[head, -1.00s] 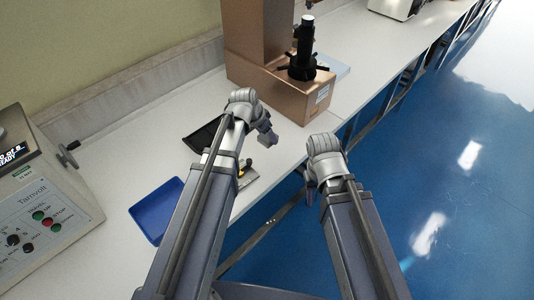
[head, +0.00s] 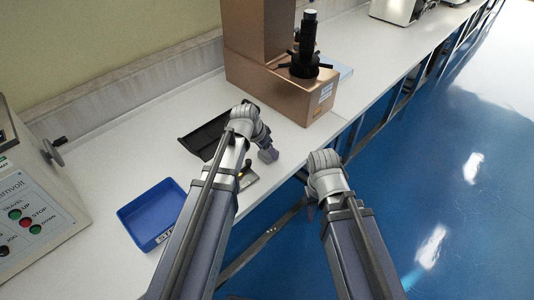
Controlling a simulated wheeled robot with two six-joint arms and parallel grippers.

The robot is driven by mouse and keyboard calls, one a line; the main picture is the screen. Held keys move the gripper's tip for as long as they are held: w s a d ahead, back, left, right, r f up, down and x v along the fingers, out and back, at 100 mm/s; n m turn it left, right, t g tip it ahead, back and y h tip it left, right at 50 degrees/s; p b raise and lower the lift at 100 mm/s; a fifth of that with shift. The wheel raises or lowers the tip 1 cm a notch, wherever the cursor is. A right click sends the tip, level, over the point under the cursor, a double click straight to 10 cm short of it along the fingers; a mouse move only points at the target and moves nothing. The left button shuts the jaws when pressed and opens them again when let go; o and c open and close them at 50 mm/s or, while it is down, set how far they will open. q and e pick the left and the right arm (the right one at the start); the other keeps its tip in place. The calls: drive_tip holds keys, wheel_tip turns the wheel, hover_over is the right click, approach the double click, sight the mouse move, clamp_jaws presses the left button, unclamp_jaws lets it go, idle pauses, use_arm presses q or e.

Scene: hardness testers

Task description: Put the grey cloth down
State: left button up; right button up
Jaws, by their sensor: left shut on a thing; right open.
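My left gripper (head: 266,148) is over the bench, between the copper-coloured tester and the blue tray, close to the bench's front edge. It is shut on a small bluish-grey piece that looks like the grey cloth (head: 269,155). The fingers and most of the cloth are hard to make out at this size. I cannot tell whether the cloth touches the bench top. My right gripper (head: 309,190) hangs past the bench's front edge, over the blue floor. It is open and empty, and mostly hidden behind my own wrist.
A blue tray (head: 125,214) sits on the white bench (head: 105,180) at the left. A black tray (head: 193,140) and a small item with yellow (head: 247,181) lie near my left arm. A copper-coloured tester (head: 290,95) stands behind; a grey tester (head: 40,215) stands at left.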

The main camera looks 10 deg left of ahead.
use_arm(q)
drive_tip(key=shift+f, duration=0.15)
drive_tip(key=o, duration=1.2)
drive_tip(key=shift+r, duration=0.25)
drive_tip(key=shift+s+r+p, duration=0.15)
drive_tip(key=shift+r+p, duration=0.45)
drive_tip(key=p+v, duration=1)
drive_tip(key=v, duration=0.1)
drive_tip(key=s+d+f+n+g+y, duration=0.1)
drive_tip(key=s+d+g+y, duration=0.1)
drive_tip(key=s+d, duration=0.3)
drive_tip(key=s+d+n+g+y, duration=0.1)
drive_tip(key=s+d, duration=0.3)
drive_tip(key=s, duration=0.7)
drive_tip(key=shift+s+d+f+n+g+y, duration=0.2)
drive_tip(key=shift+d+f+n+g+y, duration=0.2)
drive_tip(key=shift+g+y, duration=0.15)
